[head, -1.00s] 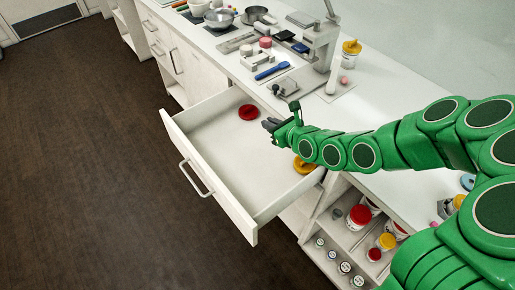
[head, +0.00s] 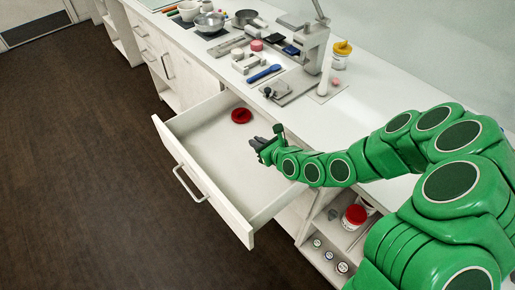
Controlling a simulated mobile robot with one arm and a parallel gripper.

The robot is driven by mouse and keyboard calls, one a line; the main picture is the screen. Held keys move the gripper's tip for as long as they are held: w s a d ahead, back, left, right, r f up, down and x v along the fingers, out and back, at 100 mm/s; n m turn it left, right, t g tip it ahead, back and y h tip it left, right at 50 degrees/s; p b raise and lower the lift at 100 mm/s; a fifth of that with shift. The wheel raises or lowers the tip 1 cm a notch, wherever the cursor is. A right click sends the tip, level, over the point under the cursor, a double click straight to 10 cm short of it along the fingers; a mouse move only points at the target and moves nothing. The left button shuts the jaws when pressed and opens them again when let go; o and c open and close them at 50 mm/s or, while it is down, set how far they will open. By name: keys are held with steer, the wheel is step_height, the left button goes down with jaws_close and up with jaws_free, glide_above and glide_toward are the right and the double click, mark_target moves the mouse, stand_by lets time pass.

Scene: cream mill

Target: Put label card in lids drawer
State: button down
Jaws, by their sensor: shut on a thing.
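The open drawer (head: 207,192) is pulled out from the counter in the head view. A red lid (head: 241,116) lies inside it near its back. My gripper (head: 256,144) is over the drawer's right rear part, near the counter edge. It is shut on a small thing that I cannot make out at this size. I cannot pick out the label card anywhere. My arm covers the drawer's right rear corner.
The counter carries a press stand (head: 311,52), a blue spatula (head: 264,73), a metal bowl (head: 209,21) and a yellow-lidded jar (head: 341,54). Open shelves with a red-lidded tub (head: 354,216) are right of the drawer. The drawer's middle and front are bare.

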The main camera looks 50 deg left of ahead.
steer(key=shift+f, duration=1.5)
steer(key=shift+f, duration=0.65)
steer(key=c, duration=1.2)
jaws_free()
steer(key=shift+s+d+f, duration=0.1)
steer(key=shift+s, duration=0.05)
steer(key=shift+f, duration=0.1)
steer(key=shift+r, duration=0.35)
steer(key=shift+d+r, duration=0.5)
steer(key=shift+d, duration=0.15)
steer(key=shift+r+v, duration=0.15)
steer(key=shift+v, duration=1.4)
steer(key=shift+r+v, duration=0.15)
steer(key=shift+v, duration=1.4)
